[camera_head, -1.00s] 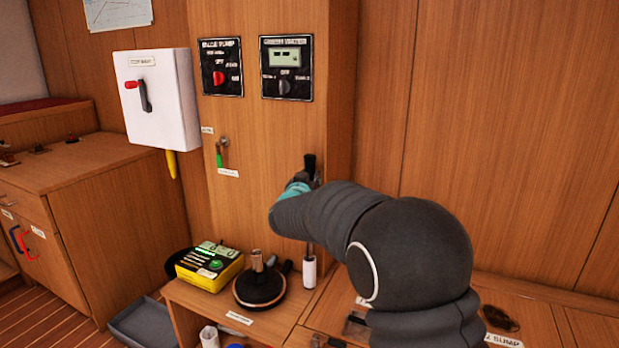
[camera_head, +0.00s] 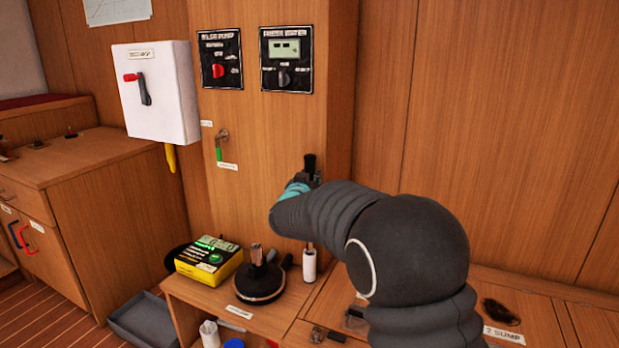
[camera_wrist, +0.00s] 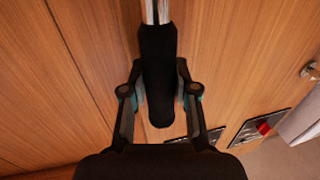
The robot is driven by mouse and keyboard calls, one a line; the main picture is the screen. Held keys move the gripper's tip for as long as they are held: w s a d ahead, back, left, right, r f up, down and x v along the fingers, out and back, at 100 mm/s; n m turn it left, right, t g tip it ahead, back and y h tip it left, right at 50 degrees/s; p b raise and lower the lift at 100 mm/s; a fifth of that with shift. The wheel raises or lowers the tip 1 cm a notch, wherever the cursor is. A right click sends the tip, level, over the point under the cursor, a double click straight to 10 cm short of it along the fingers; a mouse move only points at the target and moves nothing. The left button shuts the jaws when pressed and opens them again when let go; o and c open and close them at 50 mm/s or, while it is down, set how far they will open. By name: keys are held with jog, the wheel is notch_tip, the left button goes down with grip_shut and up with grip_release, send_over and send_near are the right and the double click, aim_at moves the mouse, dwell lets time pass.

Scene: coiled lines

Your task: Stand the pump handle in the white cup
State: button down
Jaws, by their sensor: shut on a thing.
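My gripper (camera_head: 304,181) is shut on the black grip of the pump handle (camera_head: 310,163), which stands about upright. In the wrist view my gripper (camera_wrist: 159,92) has a finger on each side of the black grip (camera_wrist: 157,60), and a metal rod leaves its far end. The white cup (camera_head: 310,267), a narrow cylinder, stands on the wooden counter straight below my gripper. The rod comes down to the cup's top and its lower end is hidden there. I cannot tell how deep it sits. The cup is outside the wrist view.
A round black pump base (camera_head: 261,283) stands just left of the cup. A yellow box (camera_head: 208,262) is farther left. The wooden column (camera_head: 265,130) with two panels rises close behind. A white switch box (camera_head: 155,92) hangs at left. A grey tray (camera_head: 143,318) lies on the floor.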

aim_at(309, 159)
jog(key=shift+f+b, duration=0.5)
jog(key=shift+f, duration=0.35)
jog(key=shift+c, duration=2)
grip_release()
jog(key=shift+r+p, duration=3.1)
jog(key=shift+r, duration=0.45)
